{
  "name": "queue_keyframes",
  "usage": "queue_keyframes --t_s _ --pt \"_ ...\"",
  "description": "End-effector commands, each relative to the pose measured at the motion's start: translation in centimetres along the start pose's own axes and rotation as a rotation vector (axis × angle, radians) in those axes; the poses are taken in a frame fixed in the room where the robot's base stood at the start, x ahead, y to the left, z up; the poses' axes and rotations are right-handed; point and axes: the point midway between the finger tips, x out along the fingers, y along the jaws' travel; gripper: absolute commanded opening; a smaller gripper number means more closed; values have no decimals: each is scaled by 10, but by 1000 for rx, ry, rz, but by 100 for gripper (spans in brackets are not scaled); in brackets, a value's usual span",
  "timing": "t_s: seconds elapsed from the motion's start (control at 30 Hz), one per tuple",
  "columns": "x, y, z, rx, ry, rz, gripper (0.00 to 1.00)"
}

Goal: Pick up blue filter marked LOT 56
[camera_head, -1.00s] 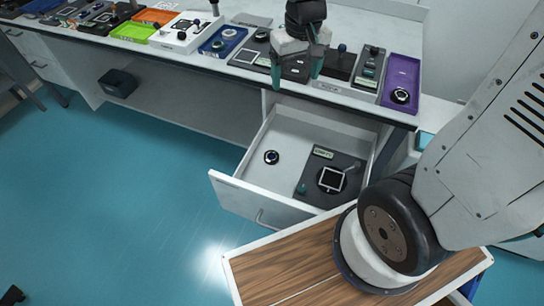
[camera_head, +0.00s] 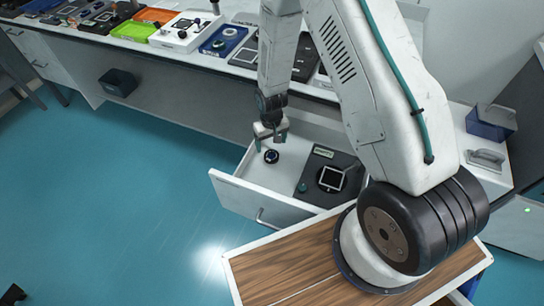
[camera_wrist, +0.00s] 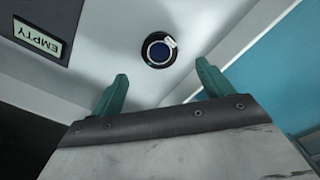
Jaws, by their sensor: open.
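A round black-rimmed filter with a blue centre (camera_head: 271,156) lies on the white floor of the open drawer (camera_head: 235,194). In the wrist view the same blue filter (camera_wrist: 158,50) carries a small white tag on its rim; the writing on it is too small to read. My gripper (camera_head: 271,133) is above the drawer, over the filter's side of it. In the wrist view my gripper (camera_wrist: 160,86) has its two green fingers wide apart with nothing between them. The filter lies beyond the fingertips, roughly centred between them.
In the drawer, a dark fixture (camera_head: 331,178) with a square frame sits to the right; its label (camera_wrist: 38,38) reads EMPTY. The drawer walls are close by. The bench above (camera_head: 180,58) holds several coloured trays. A blue box (camera_head: 490,122) stands on the right.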

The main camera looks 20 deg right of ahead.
Motion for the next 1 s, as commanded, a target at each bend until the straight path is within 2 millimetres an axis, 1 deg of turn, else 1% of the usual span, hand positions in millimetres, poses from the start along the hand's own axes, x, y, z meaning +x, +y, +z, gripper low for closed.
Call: queue_keyframes --t_s 0.03,0.17,0.43,0.57,0.77,0.8,0.87,0.9,0.93,0.97,1.0 --pt "7 0 1 0 -3 0 79" --pt "21 0 1 0 -2 0 79" --pt "60 0 2 0 -3 0 79" --pt "67 0 1 0 0 0 79" --pt "67 0 1 0 0 0 79" --pt "67 0 1 0 0 0 68" --pt "67 0 1 0 0 0 51" --pt "67 0 1 0 0 0 40" --pt "67 0 1 0 0 0 32" --pt "67 0 1 0 0 0 29" --pt "67 0 1 0 0 0 29"
